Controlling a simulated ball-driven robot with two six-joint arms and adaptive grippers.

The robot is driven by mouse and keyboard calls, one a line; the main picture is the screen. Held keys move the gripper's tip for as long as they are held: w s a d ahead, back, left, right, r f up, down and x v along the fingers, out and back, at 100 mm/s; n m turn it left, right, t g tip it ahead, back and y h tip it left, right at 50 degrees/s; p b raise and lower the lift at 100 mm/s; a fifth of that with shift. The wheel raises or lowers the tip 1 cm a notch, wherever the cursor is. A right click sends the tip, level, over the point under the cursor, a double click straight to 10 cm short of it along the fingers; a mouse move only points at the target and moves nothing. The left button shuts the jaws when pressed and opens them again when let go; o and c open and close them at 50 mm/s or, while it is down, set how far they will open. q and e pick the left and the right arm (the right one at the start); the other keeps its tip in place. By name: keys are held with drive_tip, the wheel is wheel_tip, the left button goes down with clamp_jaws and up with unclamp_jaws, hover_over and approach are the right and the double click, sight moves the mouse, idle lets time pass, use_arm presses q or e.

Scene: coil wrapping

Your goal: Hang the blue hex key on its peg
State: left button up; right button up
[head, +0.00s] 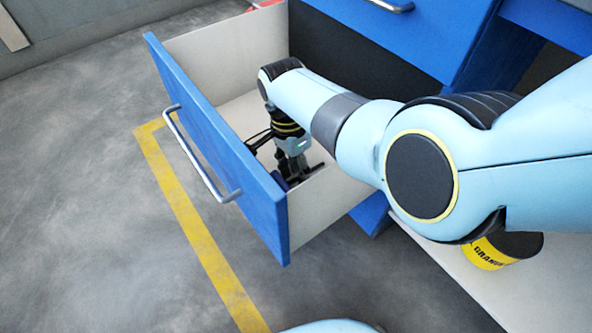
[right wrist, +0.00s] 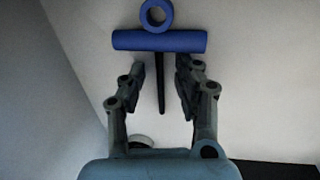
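The blue hex key (right wrist: 160,41) shows in the right wrist view, with a blue ring on top, a blue cross handle and a thin black shaft pointing down the picture. It lies against a pale surface, which looks like the inside of the open drawer (head: 225,55). My right gripper (right wrist: 161,75) is open, with one finger on each side of the shaft and a gap on both sides. In the head view my right gripper (head: 292,165) reaches down inside the drawer, and the key is mostly hidden there. The peg cannot be made out. My left gripper is out of view.
The drawer's blue front panel (head: 215,150) with its metal handle (head: 200,155) and its pale side walls surround my right gripper. A yellow and black canister (head: 487,254) stands on a pale surface at the right. Grey floor with a yellow line (head: 190,215) lies left.

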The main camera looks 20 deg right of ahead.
drive_tip(key=r+p, duration=0.1)
drive_tip(key=r, duration=0.1)
drive_tip(key=r+p, duration=0.3)
drive_tip(key=shift+w+r, duration=0.35)
drive_tip(key=shift+r, duration=0.05)
use_arm(q)
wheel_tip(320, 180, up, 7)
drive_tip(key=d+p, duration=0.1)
drive_tip(key=p, duration=0.3)
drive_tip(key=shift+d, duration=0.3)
use_arm(e)
drive_tip(key=r, duration=0.4)
drive_tip(key=shift+w+a+r, duration=0.2)
drive_tip(key=shift+w+r, duration=0.1)
drive_tip(key=shift+r, duration=0.1)
